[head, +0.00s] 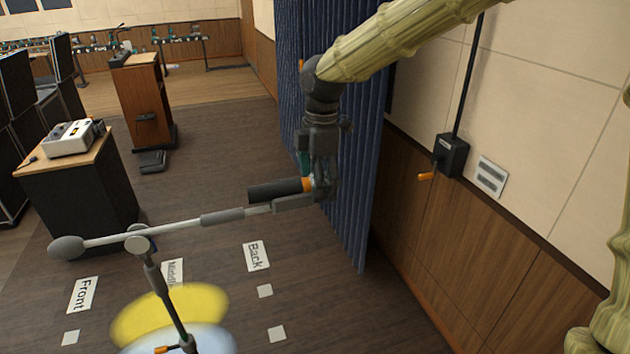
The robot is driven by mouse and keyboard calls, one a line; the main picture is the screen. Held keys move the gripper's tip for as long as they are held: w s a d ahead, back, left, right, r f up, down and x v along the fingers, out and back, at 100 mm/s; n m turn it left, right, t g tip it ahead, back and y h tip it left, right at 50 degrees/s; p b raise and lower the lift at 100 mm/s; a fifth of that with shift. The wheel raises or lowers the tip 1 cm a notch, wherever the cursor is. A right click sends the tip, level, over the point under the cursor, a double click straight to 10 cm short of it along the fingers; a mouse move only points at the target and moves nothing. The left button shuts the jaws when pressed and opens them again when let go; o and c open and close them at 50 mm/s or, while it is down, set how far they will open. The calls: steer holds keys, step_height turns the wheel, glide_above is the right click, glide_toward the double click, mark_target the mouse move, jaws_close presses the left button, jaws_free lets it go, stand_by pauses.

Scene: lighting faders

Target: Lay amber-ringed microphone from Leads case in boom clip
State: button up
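The amber-ringed microphone (274,190) is a dark cylinder with an orange band near its right end. It lies roughly level, its dark end pointing left. My gripper (321,188) points down and is shut on the microphone's right end, just past the band; its fingertips are partly hidden. The boom clip (294,203) is a dark grey cradle at the right end of the boom arm (160,231). The microphone is directly over the clip in this view; I cannot tell whether they touch. The Leads case is not identifiable here.
The boom's stand (165,290) rises at lower left, with a counterweight (66,247) at the far end. A blue curtain (355,200) hangs close behind my gripper. A wall box with an orange handle (450,156) is to the right. Floor labels lie below the boom.

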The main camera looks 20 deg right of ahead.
steer(key=shift+a+r, duration=0.15)
steer(key=shift+w, duration=0.2)
step_height(320, 180, up, 12)
steer(key=shift+d, duration=0.3)
stand_by(0.3)
stand_by(0.4)
step_height(320, 180, up, 8)
stand_by(1.4)
stand_by(0.4)
